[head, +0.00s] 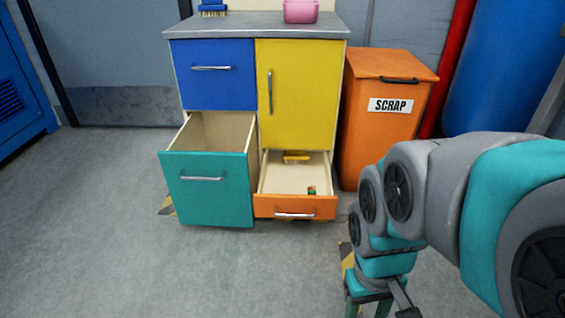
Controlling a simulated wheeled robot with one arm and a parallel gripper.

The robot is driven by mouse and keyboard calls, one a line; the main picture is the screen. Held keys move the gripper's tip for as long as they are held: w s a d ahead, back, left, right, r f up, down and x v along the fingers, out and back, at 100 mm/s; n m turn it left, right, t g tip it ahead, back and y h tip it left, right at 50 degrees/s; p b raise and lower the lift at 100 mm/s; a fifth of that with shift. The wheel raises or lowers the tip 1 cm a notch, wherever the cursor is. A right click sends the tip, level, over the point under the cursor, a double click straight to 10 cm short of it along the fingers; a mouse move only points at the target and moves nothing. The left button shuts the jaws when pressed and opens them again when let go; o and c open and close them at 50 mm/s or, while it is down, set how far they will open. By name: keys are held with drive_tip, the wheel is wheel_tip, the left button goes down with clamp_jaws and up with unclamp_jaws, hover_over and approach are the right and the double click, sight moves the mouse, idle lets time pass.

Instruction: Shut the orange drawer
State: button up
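The orange drawer (295,207) is the low right drawer of a cabinet, below the yellow door (298,95). It is pulled out, and its pale inside shows a yellow item (296,157) at the back and a small red and green item (311,190) near the front right. A metal bar handle (295,214) runs along its front. My gripper (370,308) is low at the bottom of the head view, to the right of the drawer and nearer to me, apart from it. Its fingertips are cut off by the frame edge, so I cannot tell its opening.
A teal drawer (208,190) stands open left of the orange one. A blue drawer (212,75) above it is shut. An orange scrap bin (385,130) stands right of the cabinet. A pink tub (300,11) and a blue brush (212,8) sit on top. Floor at the front left is clear.

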drive_tip(key=w+d+f+n+t+h, duration=0.1)
drive_tip(key=w+d+n, duration=0.1)
drive_tip(key=w+d, duration=0.2)
drive_tip(key=w+d+f+n+t, duration=0.2)
drive_tip(key=w+d, duration=0.2)
drive_tip(key=w, duration=0.6)
drive_tip(key=w+d+f+n+t+h+p, duration=0.1)
drive_tip(key=w+d+f+n, duration=0.1)
drive_tip(key=w+d, duration=0.2)
drive_tip(key=shift+w+d+f+t+h, duration=0.1)
drive_tip(key=shift+w+t+h, duration=0.05)
drive_tip(key=shift+w, duration=0.75)
drive_tip(key=shift+w+d+f+t+h, duration=0.1)
drive_tip(key=shift+w+t+h, duration=0.05)
drive_tip(key=shift+w, duration=0.75)
clamp_jaws()
drive_tip(key=w+d+f+n+t, duration=0.3)
drive_tip(key=w+f+n, duration=0.3)
drive_tip(key=w, duration=0.5)
drive_tip(key=n+t+y+p, duration=0.2)
drive_tip(key=n+t+y, duration=0.6)
drive_tip(key=n+y, duration=0.55)
approach(288, 198)
drive_tip(key=shift+m, duration=0.35)
drive_tip(key=x, duration=0.5)
drive_tip(key=shift+s+a+f, duration=0.2)
drive_tip(key=shift+s+a, duration=0.1)
drive_tip(key=shift+a, duration=0.1)
drive_tip(key=shift+w+d, duration=0.15)
drive_tip(key=shift+w, duration=0.45)
